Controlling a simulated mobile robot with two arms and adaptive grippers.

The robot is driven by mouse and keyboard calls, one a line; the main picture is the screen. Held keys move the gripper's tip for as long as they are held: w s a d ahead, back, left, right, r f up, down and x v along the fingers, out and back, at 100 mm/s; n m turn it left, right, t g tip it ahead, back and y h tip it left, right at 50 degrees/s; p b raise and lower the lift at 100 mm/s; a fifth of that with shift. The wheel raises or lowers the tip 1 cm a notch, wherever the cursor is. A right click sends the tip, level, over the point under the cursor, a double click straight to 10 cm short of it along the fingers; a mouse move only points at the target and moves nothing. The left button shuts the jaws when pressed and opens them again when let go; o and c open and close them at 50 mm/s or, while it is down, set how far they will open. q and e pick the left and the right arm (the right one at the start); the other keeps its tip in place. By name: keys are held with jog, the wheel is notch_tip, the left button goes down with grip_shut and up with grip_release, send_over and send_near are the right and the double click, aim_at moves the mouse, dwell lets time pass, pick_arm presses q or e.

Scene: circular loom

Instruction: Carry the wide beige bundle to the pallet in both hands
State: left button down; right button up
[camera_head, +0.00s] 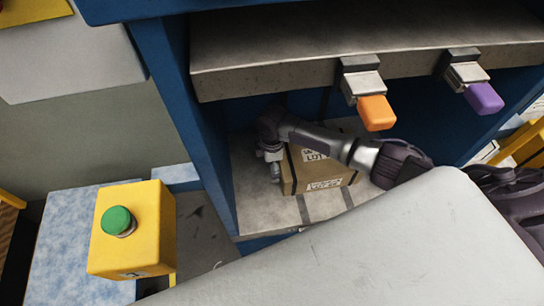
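A tan-brown box-shaped bundle (328,184) with white "LOT" labels and a dark band lies on the grey lower shelf (262,216) of the blue frame. It is the only thing in view that resembles the beige bundle. My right arm comes in from the right and crosses in front of it, hiding part of its top. My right gripper (273,160) points down at the bundle's left end, very close to it. I cannot tell whether it touches or how far its fingers are open. My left gripper is not in view. I cannot make out a pallet.
A grey beam (290,62) above the shelf carries an orange-tipped lever (375,112) and a purple-tipped lever (484,98), close above my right arm. A blue post (170,85) bounds the shelf's left. A yellow box with a green button (118,220) stands at lower left.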

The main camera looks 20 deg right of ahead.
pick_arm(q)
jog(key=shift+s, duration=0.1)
pick_arm(e)
jog(key=shift+f, duration=0.4)
